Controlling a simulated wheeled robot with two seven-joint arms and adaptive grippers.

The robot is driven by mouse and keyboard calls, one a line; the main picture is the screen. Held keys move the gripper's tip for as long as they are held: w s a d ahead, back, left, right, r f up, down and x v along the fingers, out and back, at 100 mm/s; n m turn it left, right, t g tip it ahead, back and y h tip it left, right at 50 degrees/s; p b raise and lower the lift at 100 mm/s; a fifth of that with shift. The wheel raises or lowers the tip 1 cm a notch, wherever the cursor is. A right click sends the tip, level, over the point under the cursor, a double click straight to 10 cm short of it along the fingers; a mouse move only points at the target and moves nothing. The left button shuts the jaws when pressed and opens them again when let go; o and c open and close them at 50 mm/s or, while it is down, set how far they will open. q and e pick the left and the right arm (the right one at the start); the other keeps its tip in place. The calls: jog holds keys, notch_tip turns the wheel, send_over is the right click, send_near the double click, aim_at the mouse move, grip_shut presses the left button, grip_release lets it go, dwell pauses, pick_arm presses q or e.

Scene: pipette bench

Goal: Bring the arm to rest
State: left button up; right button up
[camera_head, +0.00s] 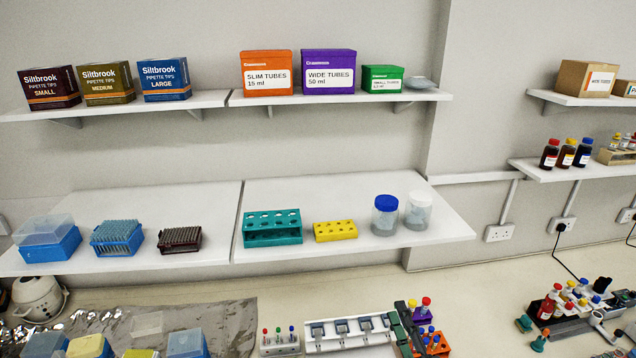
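My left gripper is not in view.
A purple rack (422,316) with coloured caps stands close by. A grey tube rack (280,345) is to the left. Blue and yellow boxes stand on foil (235,315). Vials and equipment crowd the right. The lower shelf (215,200) overhangs behind. Bare bench (480,295) lies between.

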jog(key=s+d+f+m+g+h, duration=0.4)
jog(key=d+f+m, duration=0.25)
jog(key=f, duration=0.35)
jog(key=s+d+f+m+g+h, duration=0.35)
jog(key=d+f+m, duration=0.25)
jog(key=d+f, duration=0.25)
jog(key=s+f+m+g+y, duration=0.1)
jog(key=s+f+m+g, duration=0.25)
jog(key=s+f, duration=0.7)
jog(key=s+f+m+g+y, duration=0.1)
jog(key=s+f+m+g, duration=0.35)
jog(key=s, duration=0.85)
notch_tip(320, 180, down, 40)
jog(key=a+n+g+b, duration=0.1)
jog(key=n+g+b, duration=0.1)
jog(key=b, duration=0.7)
jog(key=s+f+b, duration=0.3)
jog(key=s+f, duration=0.7)
jog(key=f, duration=0.3)
jog(key=s+f+g+b, duration=0.1)
jog(key=s+f+b, duration=0.3)
jog(key=s+f, duration=0.6)
notch_tip(320, 180, down, 3)
jog(key=shift+s+f+n+y+b, duration=0.15)
jog(key=shift+s+n+y+b, duration=0.15)
jog(key=shift+s+n+y, duration=0.1)
